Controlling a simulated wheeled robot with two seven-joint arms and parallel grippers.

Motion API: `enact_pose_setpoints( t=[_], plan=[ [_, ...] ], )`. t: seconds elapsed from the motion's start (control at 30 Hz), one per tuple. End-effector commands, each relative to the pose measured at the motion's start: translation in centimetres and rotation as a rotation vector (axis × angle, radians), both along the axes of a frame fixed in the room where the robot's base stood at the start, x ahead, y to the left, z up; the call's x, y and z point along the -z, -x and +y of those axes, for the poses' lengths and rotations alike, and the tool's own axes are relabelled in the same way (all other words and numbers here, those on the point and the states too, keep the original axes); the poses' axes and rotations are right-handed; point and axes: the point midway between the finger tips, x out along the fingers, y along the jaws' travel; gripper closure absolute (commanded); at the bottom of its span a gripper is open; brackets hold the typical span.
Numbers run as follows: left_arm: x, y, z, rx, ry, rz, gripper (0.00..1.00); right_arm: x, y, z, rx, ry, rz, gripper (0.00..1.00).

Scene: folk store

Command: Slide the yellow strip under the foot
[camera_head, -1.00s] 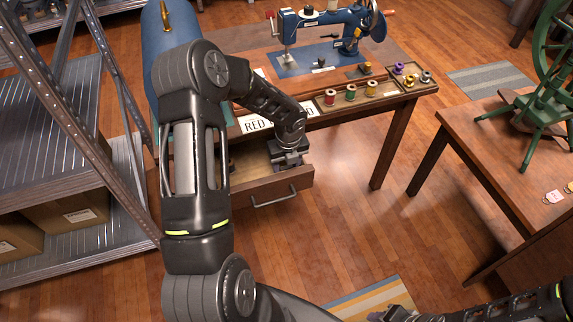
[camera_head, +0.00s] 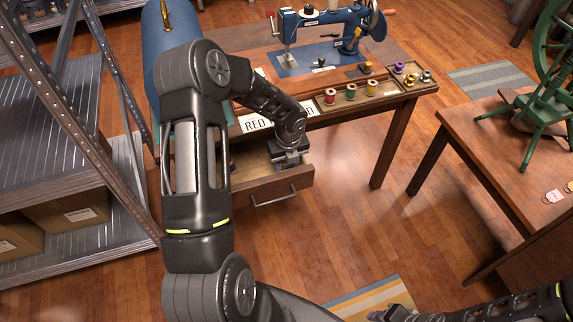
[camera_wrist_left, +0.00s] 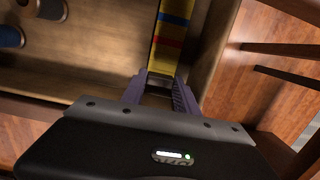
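The yellow strip (camera_wrist_left: 172,35), with red and blue bands, lies in the drawer in the left wrist view, its near end between my left gripper's purple fingers (camera_wrist_left: 160,85). The fingers stand about a strip's width apart; whether they press on it is unclear. In the head view the left gripper (camera_head: 288,155) reaches down into the open drawer (camera_head: 270,187), and the strip is hidden there. The blue sewing machine (camera_head: 325,22) stands on the table above, its foot (camera_head: 286,62) over the blue bed at left. My right gripper (camera_head: 385,314) is only partly visible at the bottom edge.
A tray (camera_head: 330,107) with several thread spools lies along the table's front right. A white sign reading RED (camera_head: 258,125) is partly hidden by my left arm. A metal shelf (camera_head: 85,80) stands at left, a second table (camera_head: 480,150) at right. Dark spools (camera_wrist_left: 50,9) lie in the drawer.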

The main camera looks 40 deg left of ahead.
Motion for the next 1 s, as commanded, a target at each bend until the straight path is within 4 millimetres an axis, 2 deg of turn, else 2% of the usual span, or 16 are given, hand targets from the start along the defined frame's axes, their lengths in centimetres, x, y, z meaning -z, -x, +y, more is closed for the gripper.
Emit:
enact_pose_setpoints(
  t=[0.03, 0.2, 0.57, 1.0],
  plan=[
    [0.0, 0.0, 0.0, 0.000, 0.000, 0.000, 0.76, 0.0, 0.0, 0.0, 0.000, 0.000, 0.000, 0.64],
    [0.0, 0.0, 0.0, 0.000, 0.000, 0.000, 0.90, 0.0, 0.0, 0.0, 0.000, 0.000, 0.000, 0.64],
    [-0.3, 0.0, 0.0, 0.000, 0.000, 0.000, 0.90, -0.2, 0.0, 0.0, 0.000, 0.000, 0.000, 0.64],
    [-3.1, 0.0, 0.0, 0.001, 0.000, 0.000, 0.90, -2.7, 0.0, 0.0, 0.000, 0.000, 0.000, 0.64]
  ],
)
